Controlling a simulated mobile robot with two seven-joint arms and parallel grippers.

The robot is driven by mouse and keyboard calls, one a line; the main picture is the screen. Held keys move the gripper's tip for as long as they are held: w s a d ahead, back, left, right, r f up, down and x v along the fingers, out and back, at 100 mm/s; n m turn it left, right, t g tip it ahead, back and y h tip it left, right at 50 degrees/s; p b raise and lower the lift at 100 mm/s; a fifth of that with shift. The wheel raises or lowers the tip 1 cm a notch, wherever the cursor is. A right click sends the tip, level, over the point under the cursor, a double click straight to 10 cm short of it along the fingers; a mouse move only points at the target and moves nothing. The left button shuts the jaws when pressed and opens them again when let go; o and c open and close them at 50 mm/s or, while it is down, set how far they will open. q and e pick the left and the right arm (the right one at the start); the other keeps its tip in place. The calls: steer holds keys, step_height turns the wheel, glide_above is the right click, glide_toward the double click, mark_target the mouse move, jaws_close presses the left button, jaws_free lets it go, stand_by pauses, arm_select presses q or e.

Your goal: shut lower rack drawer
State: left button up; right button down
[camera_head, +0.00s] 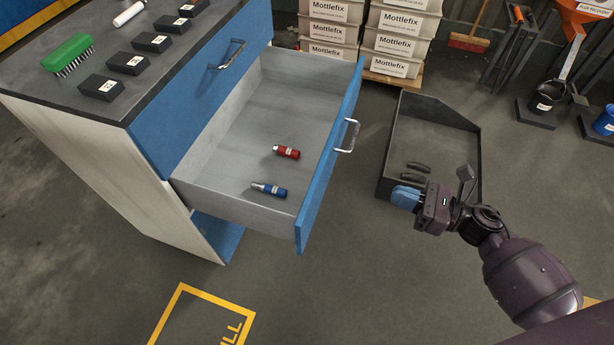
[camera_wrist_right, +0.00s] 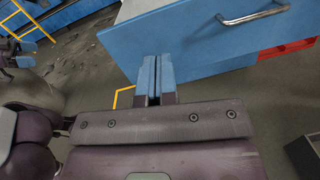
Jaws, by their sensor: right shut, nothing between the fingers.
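The open lower drawer (camera_head: 230,207) of the rack juts out to the right in the head view. Its blue front (camera_head: 325,165) carries a metal handle (camera_head: 347,136). Inside lie a red cylinder (camera_head: 287,152) and a blue cylinder (camera_head: 270,189). My right gripper (camera_head: 404,197) is shut and empty, to the right of the drawer front and apart from it. In the right wrist view the blue front (camera_wrist_right: 215,45) and handle (camera_wrist_right: 253,15) are ahead of the shut fingers (camera_wrist_right: 156,78).
The rack top (camera_head: 90,32) holds a green brush (camera_head: 67,53) and several black blocks. A closed upper drawer (camera_head: 195,95) is above. A dark open bin (camera_head: 440,112) stands behind my right gripper. Stacked Mottlefix boxes (camera_head: 398,47) are at the back.

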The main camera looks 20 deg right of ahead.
steer(key=f+n, duration=0.1)
steer(key=n, duration=0.1)
steer(key=g+b, duration=0.1)
glide_toward(320, 176)
steer(key=shift+y, duration=0.3)
steer(key=x, duration=0.4)
steer(key=f+x, duration=0.1)
steer(key=x, duration=0.1)
steer(key=shift+w+d, duration=0.2)
steer(key=shift+w, duration=0.05)
steer(key=shift+x, duration=0.8)
